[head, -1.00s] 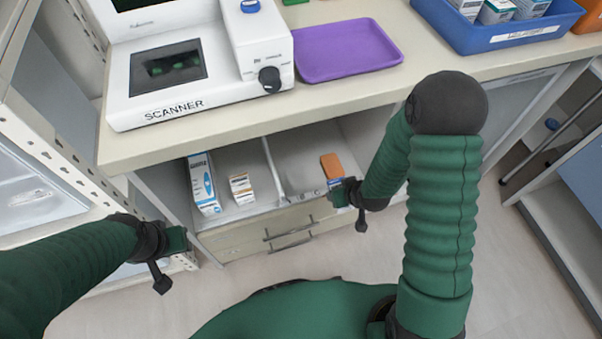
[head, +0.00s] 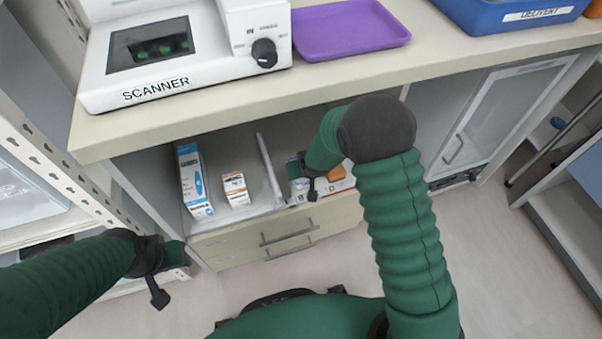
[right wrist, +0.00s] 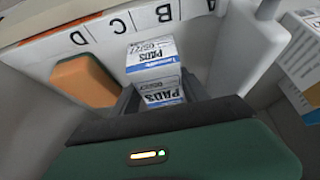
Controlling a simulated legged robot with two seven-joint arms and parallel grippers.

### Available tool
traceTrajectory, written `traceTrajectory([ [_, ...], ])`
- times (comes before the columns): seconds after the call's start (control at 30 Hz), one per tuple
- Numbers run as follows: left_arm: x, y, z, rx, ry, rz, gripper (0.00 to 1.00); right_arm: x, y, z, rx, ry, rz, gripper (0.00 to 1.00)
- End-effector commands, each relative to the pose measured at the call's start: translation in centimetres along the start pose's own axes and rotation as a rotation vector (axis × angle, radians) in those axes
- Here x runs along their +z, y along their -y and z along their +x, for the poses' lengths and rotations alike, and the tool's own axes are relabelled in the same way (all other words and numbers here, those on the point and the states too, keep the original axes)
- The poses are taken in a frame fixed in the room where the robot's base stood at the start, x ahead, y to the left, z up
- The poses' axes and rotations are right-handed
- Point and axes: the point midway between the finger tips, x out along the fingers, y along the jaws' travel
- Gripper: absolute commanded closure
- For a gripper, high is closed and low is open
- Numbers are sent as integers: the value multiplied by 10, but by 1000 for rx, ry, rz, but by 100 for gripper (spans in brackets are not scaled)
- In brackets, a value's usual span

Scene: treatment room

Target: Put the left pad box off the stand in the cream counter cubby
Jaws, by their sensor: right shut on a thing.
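The cream counter cubby (head: 224,218) is under the counter, with a thin white divider (head: 270,168) in it. My right gripper (head: 293,170) is low in the cubby, right of the divider. In the right wrist view, it is shut on a white and blue pad box (right wrist: 162,92). A second "PADS 05/27" face (right wrist: 150,55) shows just beyond; I cannot tell if it belongs to another box. An orange block (right wrist: 85,78) lies beside it. My left gripper (head: 180,255) is apart, left of the drawers; its jaws are unclear. No stand is visible.
A tall blue-white box (head: 193,180) and a small orange-white box (head: 235,188) stand left of the divider. A lettered strip (right wrist: 120,25) is close to the gripper. Above are the scanner (head: 180,55), purple tray (head: 350,28) and blue bin (head: 510,15).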

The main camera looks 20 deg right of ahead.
Motion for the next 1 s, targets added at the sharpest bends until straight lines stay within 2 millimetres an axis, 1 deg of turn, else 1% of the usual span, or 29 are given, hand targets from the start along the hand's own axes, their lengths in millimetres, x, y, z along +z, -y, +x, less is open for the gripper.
traceTrajectory([
  [0.1,-1,0,-2,0,-1,0,64,1,0,-1,0,4,0,97],
  [0.13,-1,0,-2,0,-1,0,64,1,0,-1,0,4,0,46],
  [0.3,-1,0,-2,0,-1,0,64,1,0,-1,0,3,0,26],
  [0.57,-1,0,-2,0,-1,0,64,0,0,-2,0,3,0,26],
  [0.67,-2,0,-7,0,-1,0,64,-1,0,-10,0,2,0,26],
  [0.77,-5,0,-18,0,-1,0,64,-3,0,-31,0,1,0,26],
  [0.9,-9,0,-37,0,-1,0,64,-4,0,-70,0,0,-1,26],
  [1.0,-12,0,-48,0,-1,0,64,-4,0,-94,0,0,-1,26],
])
